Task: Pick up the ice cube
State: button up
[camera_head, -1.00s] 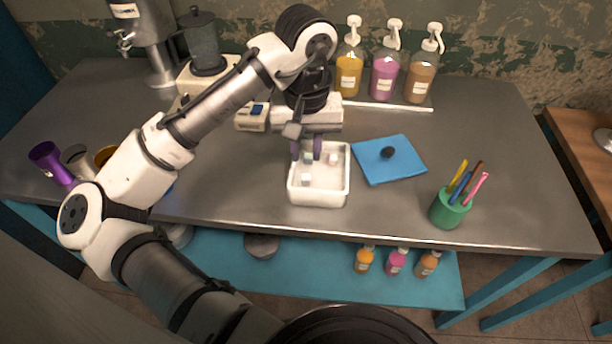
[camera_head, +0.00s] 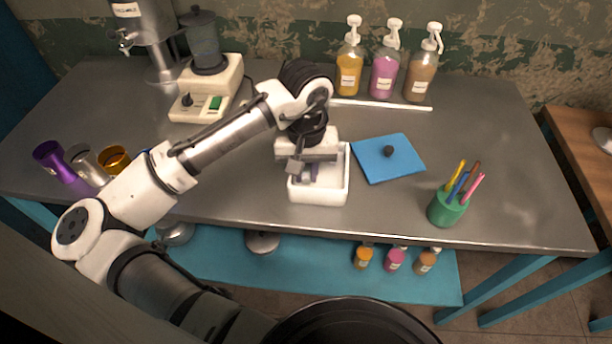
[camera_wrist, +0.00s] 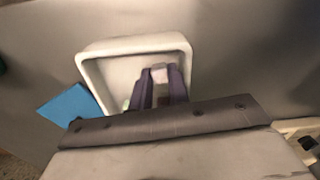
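The white open ice box (camera_head: 334,196) stands on the grey table, and in the wrist view (camera_wrist: 92,68) its walls surround the fingers. My gripper (camera_head: 310,172) points down into the box. In the wrist view its two purple fingers (camera_wrist: 160,78) stand close together with a pale ice cube (camera_wrist: 159,74) between the tips. I cannot tell whether they press on it. A greenish cube (camera_wrist: 126,105) shows partly beside one finger, near the box wall. The gripper and arm hide part of the box's inside in the head view.
A blue lid (camera_head: 372,170) with a dark knob lies right of the box. A green pen cup (camera_head: 445,210) is at the front right. Bottles (camera_head: 382,78) stand at the back, a blender (camera_head: 208,85) at the back left, cups (camera_head: 85,165) at the front left. The table's middle right is clear.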

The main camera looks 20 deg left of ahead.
aim_at(305, 176)
grip_shut()
jog(key=shift+r, duration=0.1)
notch_tip(305, 176, up, 20)
jog(key=shift+b, duration=0.45)
